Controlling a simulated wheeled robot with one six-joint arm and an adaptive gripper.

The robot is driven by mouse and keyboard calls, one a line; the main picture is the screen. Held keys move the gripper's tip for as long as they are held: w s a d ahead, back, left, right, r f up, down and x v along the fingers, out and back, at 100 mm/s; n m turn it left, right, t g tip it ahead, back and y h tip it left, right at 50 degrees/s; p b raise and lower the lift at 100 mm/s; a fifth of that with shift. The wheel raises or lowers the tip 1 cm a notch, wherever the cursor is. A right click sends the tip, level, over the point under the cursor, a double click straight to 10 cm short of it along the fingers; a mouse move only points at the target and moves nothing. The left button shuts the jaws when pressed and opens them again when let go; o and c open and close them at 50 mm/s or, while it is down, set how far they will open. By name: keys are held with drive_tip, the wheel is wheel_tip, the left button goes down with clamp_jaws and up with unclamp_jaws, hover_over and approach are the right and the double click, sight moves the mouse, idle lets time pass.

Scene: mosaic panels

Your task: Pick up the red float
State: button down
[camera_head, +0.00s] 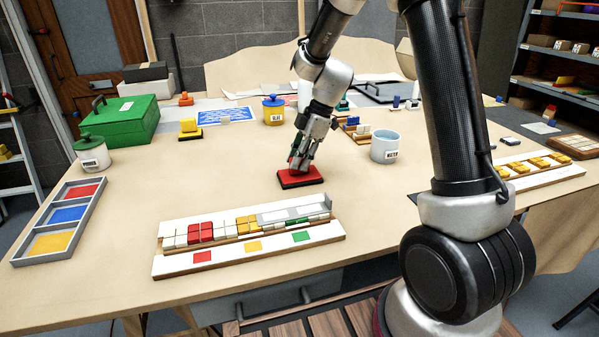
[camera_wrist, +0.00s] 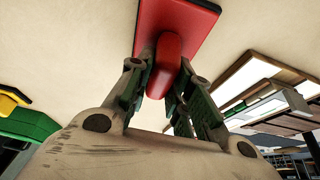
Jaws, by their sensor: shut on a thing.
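The red float (camera_head: 300,178) is a flat red plate with a dark underside and a raised red handle. It is at the middle of the table in the head view, and I cannot tell whether it touches the table. My gripper (camera_head: 302,165) points down onto it from above. The fingers partly hide the handle in the head view.
A panel rack with white, red, yellow and green tiles (camera_head: 250,262) lies in front. A three-colour tray (camera_head: 22,254) is at the left. A green toolbox (camera_head: 118,128), a glaze jar (camera_head: 273,117) and a water cup (camera_head: 385,152) stand further back. Bare table surrounds the float.

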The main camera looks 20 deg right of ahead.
wheel_tip(320, 180, up, 10)
drive_tip(key=shift+r, duration=0.1)
idle(0.4)
drive_tip(key=c, duration=2.1)
unclamp_jaws()
drive_tip(key=shift+c, duration=0.5)
